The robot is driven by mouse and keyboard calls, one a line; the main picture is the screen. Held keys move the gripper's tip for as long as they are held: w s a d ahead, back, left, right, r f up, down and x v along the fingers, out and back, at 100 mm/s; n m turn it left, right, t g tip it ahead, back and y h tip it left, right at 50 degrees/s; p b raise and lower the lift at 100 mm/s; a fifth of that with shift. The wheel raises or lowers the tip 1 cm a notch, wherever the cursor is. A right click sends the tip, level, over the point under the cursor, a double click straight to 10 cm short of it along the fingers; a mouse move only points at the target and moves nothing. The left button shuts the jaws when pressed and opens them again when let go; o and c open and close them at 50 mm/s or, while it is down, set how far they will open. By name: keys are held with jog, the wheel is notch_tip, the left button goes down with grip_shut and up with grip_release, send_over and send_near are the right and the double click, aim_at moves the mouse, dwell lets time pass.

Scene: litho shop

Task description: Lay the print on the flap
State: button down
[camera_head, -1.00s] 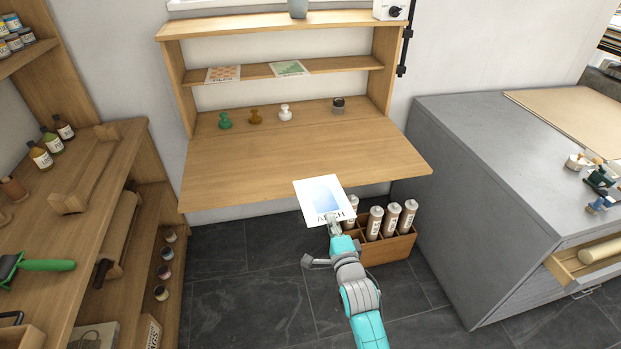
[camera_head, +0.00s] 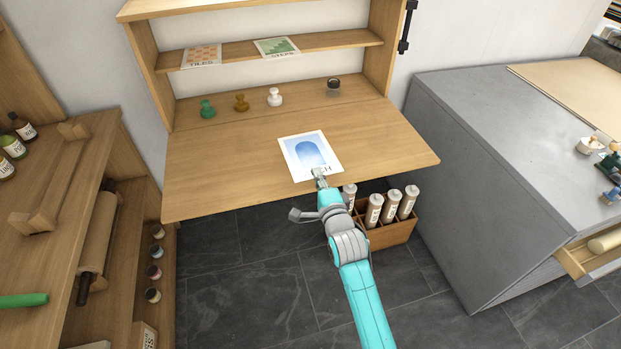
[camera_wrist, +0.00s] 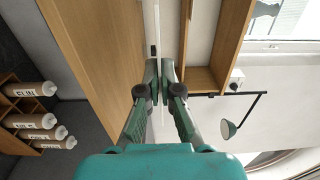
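The print (camera_head: 309,155) is a white sheet with a blue arch picture and lettering partly hidden by my gripper. My gripper (camera_head: 318,177) is shut on its near edge. The wooden flap (camera_head: 215,170) is folded down flat at the front of the shelf unit, and the print is over its front right part. In the wrist view the print (camera_wrist: 157,28) is a thin edge-on sheet between the fingers (camera_wrist: 160,85). It lies roughly parallel to the flap (camera_wrist: 95,50), seemingly with a gap between them.
Two other prints (camera_head: 277,47) lie on the shelf above. A crate of cartridges (camera_head: 391,235) stands below the front right edge. The flap's left and middle are clear.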

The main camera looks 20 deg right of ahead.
notch_tip(320, 180, down, 9)
dwell(0.5)
jog(key=c, duration=1.3)
grip_release()
jog(key=shift+r, duration=0.1)
jog(key=s, duration=1.2)
